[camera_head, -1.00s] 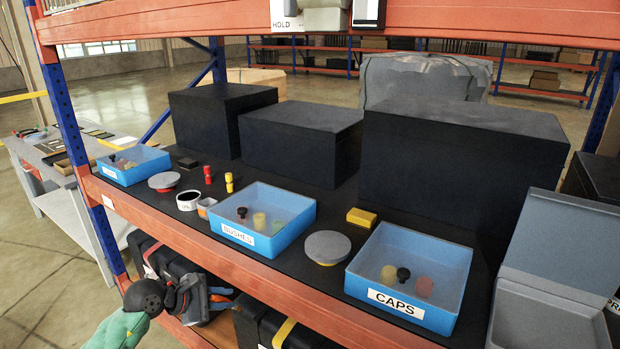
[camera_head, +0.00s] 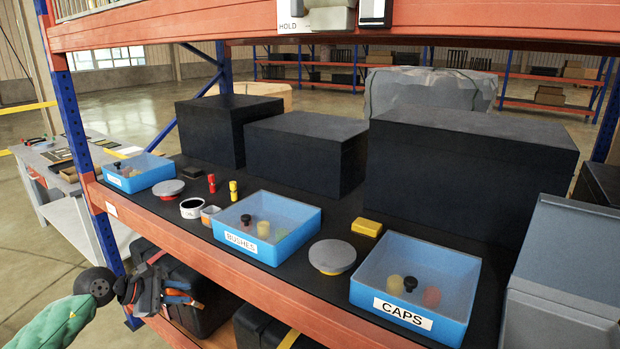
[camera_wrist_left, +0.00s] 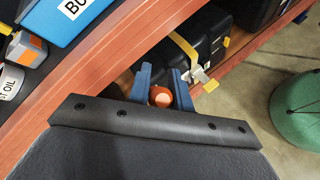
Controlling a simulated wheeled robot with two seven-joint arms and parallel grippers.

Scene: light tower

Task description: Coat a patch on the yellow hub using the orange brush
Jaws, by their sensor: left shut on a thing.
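My left gripper (camera_head: 178,294) hangs in front of the shelf's front beam, below the shelf top. A grey-topped disc with a yellow lower rim (camera_head: 332,257) lies on the black shelf top between the BUSHES and CAPS bins. A small yellow spool-shaped piece (camera_head: 233,190) stands further back left. I cannot tell which is the yellow hub. The gripper is apart from both. My right gripper is out of view.
A white oil pot (camera_head: 192,208) and a small grey box (camera_head: 209,215) stand beside the blue BUSHES bin (camera_head: 262,252). The CAPS bin (camera_head: 428,325) is to the right. A red-rimmed disc (camera_head: 168,188) lies at left. Dark boxes fill the back. The orange beam borders the front.

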